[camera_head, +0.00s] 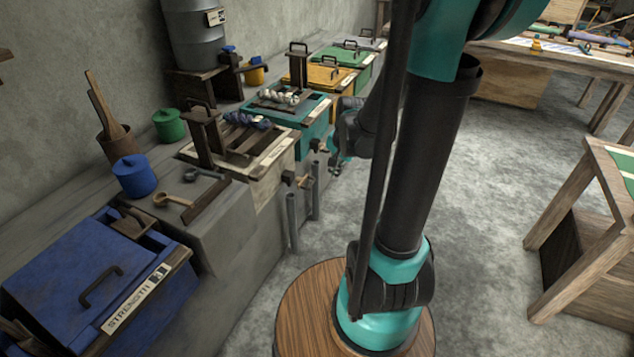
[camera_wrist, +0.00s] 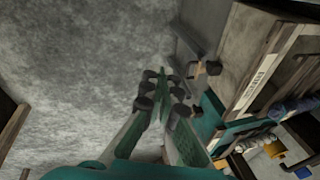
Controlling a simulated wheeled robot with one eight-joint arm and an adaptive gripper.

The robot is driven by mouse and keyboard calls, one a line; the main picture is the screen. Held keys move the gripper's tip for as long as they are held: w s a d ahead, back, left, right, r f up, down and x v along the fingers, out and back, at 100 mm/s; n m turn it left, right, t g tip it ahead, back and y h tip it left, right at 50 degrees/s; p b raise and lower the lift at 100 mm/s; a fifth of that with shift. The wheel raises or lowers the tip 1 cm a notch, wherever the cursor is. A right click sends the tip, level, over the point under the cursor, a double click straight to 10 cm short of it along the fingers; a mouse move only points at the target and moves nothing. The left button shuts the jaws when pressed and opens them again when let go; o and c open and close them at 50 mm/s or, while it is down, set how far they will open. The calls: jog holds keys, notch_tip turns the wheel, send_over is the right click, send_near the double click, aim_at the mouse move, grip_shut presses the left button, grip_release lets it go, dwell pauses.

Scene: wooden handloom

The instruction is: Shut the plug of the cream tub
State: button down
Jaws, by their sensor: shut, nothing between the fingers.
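The cream tub (camera_head: 262,160) stands in the row along the wall, with a labelled wooden rim and wooden bars across its top. It also shows in the wrist view (camera_wrist: 252,62). Its plug (camera_head: 290,180), dark with a wooden part, sticks out of the front low down, above a grey pipe. In the wrist view a plug (camera_wrist: 205,72) with an orange-brown part shows just right of my fingertips, apparently apart from them. My gripper (camera_head: 336,166) is shut and empty, in front of the tubs, right of the cream tub's plug. It also shows in the wrist view (camera_wrist: 164,88).
The teal tub (camera_head: 318,122) stands beside the cream one, with its own plug (camera_head: 319,146). Grey upright pipes (camera_head: 293,222) stand below the plugs. A blue tub (camera_head: 70,262) is nearer. Open concrete floor (camera_head: 485,200) lies to the right, before a wooden table.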

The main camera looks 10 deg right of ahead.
jog(key=w+d+f+m+g+y, duration=0.1)
jog(key=w+d+f+m, duration=0.1)
jog(key=w+f+m, duration=0.7)
jog(key=w+d+f+m+y, duration=0.1)
jog(key=w+d+f+m, duration=0.2)
jog(key=w+f+m, duration=0.6)
jog(key=w+a+f+n, duration=0.2)
jog(key=w+a+f, duration=0.3)
jog(key=w+f, duration=0.1)
jog(key=shift+w+a+f, duration=0.15)
jog(key=shift+a+f, duration=0.2)
jog(key=shift+a, duration=0.1)
jog(key=shift+w+a, duration=0.55)
jog(key=shift+a, duration=0.15)
jog(key=shift+w+a, duration=0.5)
jog(key=shift+a, duration=0.2)
jog(key=shift+d, duration=0.1)
